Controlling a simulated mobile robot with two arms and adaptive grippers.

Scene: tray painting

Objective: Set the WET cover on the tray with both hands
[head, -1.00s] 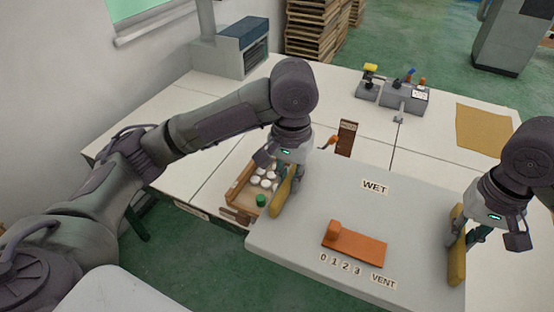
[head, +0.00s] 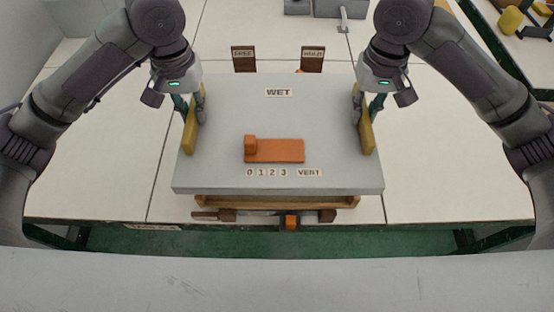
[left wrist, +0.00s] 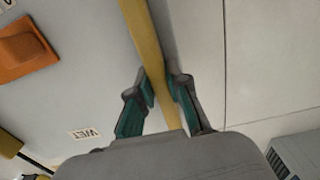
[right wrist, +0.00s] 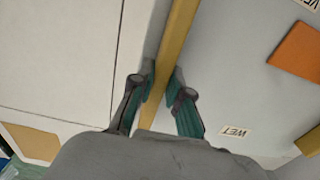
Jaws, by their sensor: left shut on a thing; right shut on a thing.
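The WET cover (head: 225,110) is a wide grey slab with a WET label, an orange vent slide and a 0 1 2 3 VENT scale. It lies level over the wooden tray (head: 270,202), whose front edge shows below the cover; whether they touch I cannot tell. My left gripper (head: 196,108) is shut on the yellow left handle (head: 190,135), also seen in the left wrist view (left wrist: 145,40). My right gripper (head: 364,108) is shut on the yellow right handle (head: 366,135), also seen in the right wrist view (right wrist: 178,40). The tray's inside is hidden.
Two brown posts, labelled FREE (head: 243,60) and HOLD (head: 313,60), stand behind the cover. An orange piece (head: 291,222) shows at the tray's front. The white table is clear on the left (head: 110,140) and right (head: 440,140).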

